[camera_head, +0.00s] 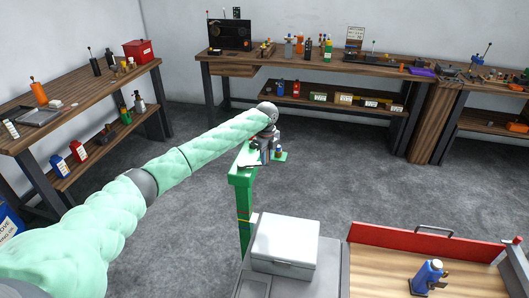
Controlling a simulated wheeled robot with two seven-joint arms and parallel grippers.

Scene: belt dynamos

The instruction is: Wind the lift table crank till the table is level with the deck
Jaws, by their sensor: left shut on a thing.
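My left gripper (266,155) is at the post's top and shut on what appears to be the crank handle, which the gripper mostly hides. A small green piece (281,156) with a dark blue part on it shows just right of the gripper. The post carries small yellow and red marks partway down. A wooden deck (375,262) with a red back wall is at the lower right. I cannot tell its height against the lift table. My right gripper is not in view.
A light grey box (286,240) stands on a grey surface beside the deck. A blue dynamo-like part (429,274) sits on the deck. Cluttered workbenches line the left (75,103) and back (385,72). The grey floor around the post is clear.

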